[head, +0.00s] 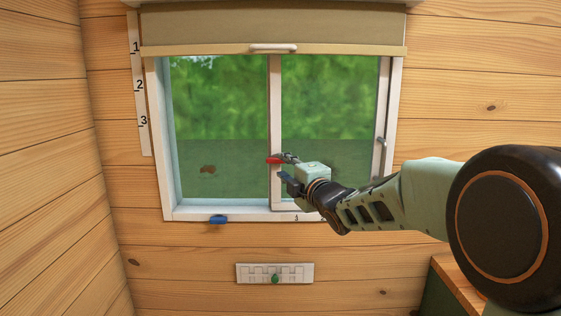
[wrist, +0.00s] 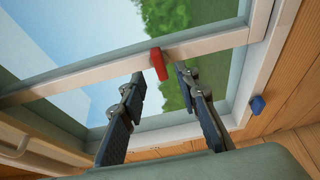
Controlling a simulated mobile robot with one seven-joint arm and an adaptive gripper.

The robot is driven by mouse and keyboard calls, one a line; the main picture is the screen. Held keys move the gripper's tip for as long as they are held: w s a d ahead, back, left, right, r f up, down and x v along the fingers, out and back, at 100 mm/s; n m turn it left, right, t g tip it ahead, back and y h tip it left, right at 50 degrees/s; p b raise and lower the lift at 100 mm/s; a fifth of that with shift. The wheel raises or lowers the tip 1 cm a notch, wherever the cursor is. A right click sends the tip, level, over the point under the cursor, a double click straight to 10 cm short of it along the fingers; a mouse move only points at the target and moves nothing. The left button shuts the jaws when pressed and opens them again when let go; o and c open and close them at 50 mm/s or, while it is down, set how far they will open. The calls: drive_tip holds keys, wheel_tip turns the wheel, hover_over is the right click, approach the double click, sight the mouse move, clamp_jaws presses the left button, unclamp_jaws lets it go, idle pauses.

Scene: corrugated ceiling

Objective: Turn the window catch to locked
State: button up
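The window (head: 275,120) has two panes with a white middle post. A red catch lever (head: 273,160) sits on that post; in the head view it points sideways, to the left. In the wrist view the red catch (wrist: 158,64) shows on the white frame bar, in line with the gap between my fingertips. My gripper (head: 284,168) is open at the post, just right of and below the catch. Its two fingers also show in the wrist view (wrist: 160,78), spread apart with no contact visible. I cannot tell whether the catch is inside the gap or just beyond it.
A blue knob (head: 218,219) is on the sill at lower left. A rolled blind with a white handle (head: 273,47) hangs above. A grey handle (head: 379,146) is on the right frame. A slotted plate (head: 247,273) with a green knob is below. A wooden surface (head: 459,281) stands lower right.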

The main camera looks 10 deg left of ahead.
sight(277, 161)
drive_tip(key=shift+p+x, duration=0.3)
drive_tip(key=shift+x, duration=1.8)
clamp_jaws()
